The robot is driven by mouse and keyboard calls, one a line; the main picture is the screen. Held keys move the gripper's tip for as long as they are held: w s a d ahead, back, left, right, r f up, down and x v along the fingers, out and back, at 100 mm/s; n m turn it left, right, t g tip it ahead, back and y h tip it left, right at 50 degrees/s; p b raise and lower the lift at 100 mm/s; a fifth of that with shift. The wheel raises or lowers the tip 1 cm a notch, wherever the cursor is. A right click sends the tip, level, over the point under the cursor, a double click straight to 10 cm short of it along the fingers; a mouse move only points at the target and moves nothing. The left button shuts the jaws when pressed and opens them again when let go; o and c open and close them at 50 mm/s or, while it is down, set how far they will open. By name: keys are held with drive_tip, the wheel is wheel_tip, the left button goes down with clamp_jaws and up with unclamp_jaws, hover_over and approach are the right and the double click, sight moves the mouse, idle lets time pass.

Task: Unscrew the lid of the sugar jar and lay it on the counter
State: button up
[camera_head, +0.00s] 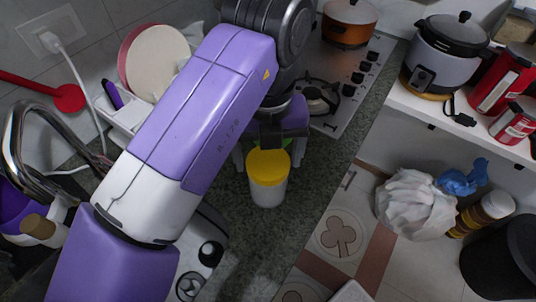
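A jar (267,193) with a pale, whitish body and a yellow lid (268,164) stands upright on the dark speckled counter. The lid is on the jar. I cannot read any label that marks it as the sugar jar. My gripper (269,148) is just behind the yellow lid in the picture, with grey-purple parts showing to its left and right. A bit of something green (287,143) shows there, mostly hidden by my gripper. I cannot tell whether the fingers are open or shut, or whether they touch anything.
A gas hob (345,85) with an orange pot (348,24) is behind on the right. A dish rack with plates (155,62) and the sink tap (15,135) are on the left. The counter in front of the jar is bare. A shelf (455,120) with a cooker is at right.

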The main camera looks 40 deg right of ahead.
drive_tip(key=c, duration=1)
drive_tip(key=shift+r+n+p, duration=0.15)
drive_tip(key=shift+n+p, duration=0.35)
drive_tip(key=shift+n, duration=0.6)
drive_tip(key=n+p, duration=0.1)
drive_tip(key=n, duration=0.2)
drive_tip(key=shift+n, duration=0.4)
drive_tip(key=n+p, duration=0.1)
drive_tip(key=n, duration=0.2)
drive_tip(key=shift+n, duration=0.3)
drive_tip(key=n+p, duration=0.1)
drive_tip(key=n, duration=0.2)
drive_tip(key=shift+p, duration=0.4)
drive_tip(key=n+p, duration=0.2)
drive_tip(key=n, duration=0.2)
drive_tip(key=shift+a, duration=0.1)
drive_tip(key=shift+n+p, duration=0.4)
drive_tip(key=shift+n, duration=0.5)
